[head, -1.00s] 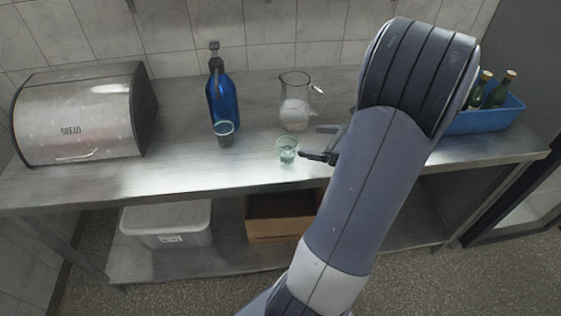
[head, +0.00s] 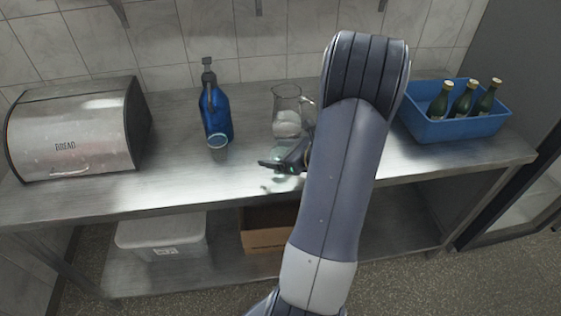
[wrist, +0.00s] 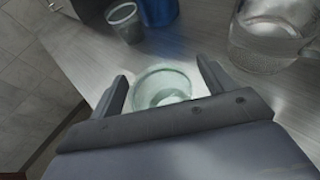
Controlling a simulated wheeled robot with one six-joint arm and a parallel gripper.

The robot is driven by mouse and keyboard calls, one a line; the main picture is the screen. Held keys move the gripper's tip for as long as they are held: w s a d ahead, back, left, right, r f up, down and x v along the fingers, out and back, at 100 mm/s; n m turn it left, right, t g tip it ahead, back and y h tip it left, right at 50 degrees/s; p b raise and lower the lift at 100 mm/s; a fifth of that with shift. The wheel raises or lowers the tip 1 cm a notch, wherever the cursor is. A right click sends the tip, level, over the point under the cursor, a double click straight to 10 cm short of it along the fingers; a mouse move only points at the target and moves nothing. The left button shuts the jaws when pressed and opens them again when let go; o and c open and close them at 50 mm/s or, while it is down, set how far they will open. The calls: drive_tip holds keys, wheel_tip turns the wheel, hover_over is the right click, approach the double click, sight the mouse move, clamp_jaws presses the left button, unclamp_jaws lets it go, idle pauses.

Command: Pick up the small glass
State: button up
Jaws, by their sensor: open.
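The small glass (wrist: 161,88) is pale green and see-through and stands on the steel counter. In the wrist view my open gripper (wrist: 164,84) has one finger on each side of it. I cannot tell whether a finger touches the glass. In the head view my gripper (head: 279,164) is over the glass's place and hides most of it; a faint green patch shows there.
A grey cup (head: 218,149) stands to the left, with a blue spray bottle (head: 216,112) behind it. A glass pitcher (head: 287,116) stands close behind my gripper. A bread box (head: 70,137) is far left, a blue bin (head: 455,124) with green bottles far right. The counter's front edge is near.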

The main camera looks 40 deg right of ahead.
drive_tip(key=shift+w+a+f, duration=0.1)
drive_tip(key=shift+w+f, duration=0.05)
drive_tip(key=shift+w, duration=0.1)
drive_tip(key=shift+c, duration=0.4)
drive_tip(key=c, duration=1)
